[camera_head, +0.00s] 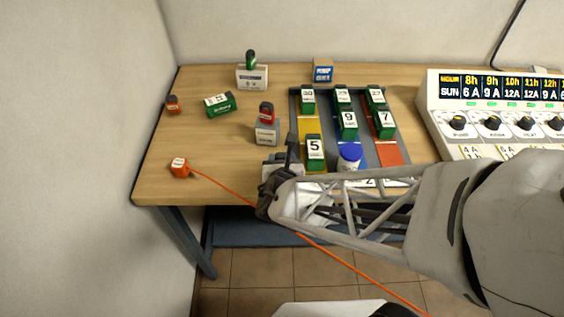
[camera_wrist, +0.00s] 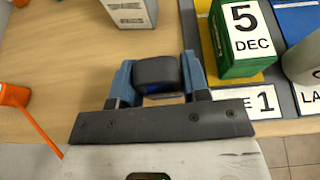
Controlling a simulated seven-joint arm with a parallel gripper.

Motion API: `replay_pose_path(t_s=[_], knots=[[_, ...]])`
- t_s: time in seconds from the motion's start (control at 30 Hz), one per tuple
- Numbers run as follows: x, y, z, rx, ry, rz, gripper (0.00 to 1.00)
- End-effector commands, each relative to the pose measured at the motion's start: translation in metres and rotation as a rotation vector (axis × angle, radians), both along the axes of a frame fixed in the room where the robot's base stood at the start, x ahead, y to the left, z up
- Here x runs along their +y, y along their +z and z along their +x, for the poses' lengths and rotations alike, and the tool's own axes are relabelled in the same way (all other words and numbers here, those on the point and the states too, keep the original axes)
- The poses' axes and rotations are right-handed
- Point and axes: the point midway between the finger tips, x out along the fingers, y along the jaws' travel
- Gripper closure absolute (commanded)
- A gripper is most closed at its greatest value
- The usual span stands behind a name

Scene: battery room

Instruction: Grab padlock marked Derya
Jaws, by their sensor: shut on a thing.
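My gripper (camera_wrist: 155,82), with blue fingers, is shut on a dark rounded thing (camera_wrist: 155,70) with some blue below it. It is held over the front edge of the table, left of the coloured tray. No name shows on it, so I cannot tell whether it is the padlock marked Derya. In the head view my gripper (camera_head: 284,163) largely hides what it holds. A red and dark item (camera_head: 266,113) stands on a white-grey box (camera_head: 266,134) behind the gripper. No readable "Derya" shows anywhere.
A grey tray (camera_head: 294,112) with yellow, blue and red strips holds several green numbered blocks and a blue-lidded jar (camera_head: 350,157). A green block (camera_head: 220,104) lies behind. A control panel (camera_head: 490,120) stands right.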

Motion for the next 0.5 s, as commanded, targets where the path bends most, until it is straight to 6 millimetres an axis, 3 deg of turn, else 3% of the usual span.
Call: replay_pose_path(t_s=[0.07,0.27,0.5], knots=[[0.0,0.011,0.0,-0.002,0.001,0.0,0.84],[-0.011,0.012,-0.032,-0.003,0.001,0.002,0.84],[-0.03,0.017,-0.084,-0.003,0.004,0.002,0.84]])
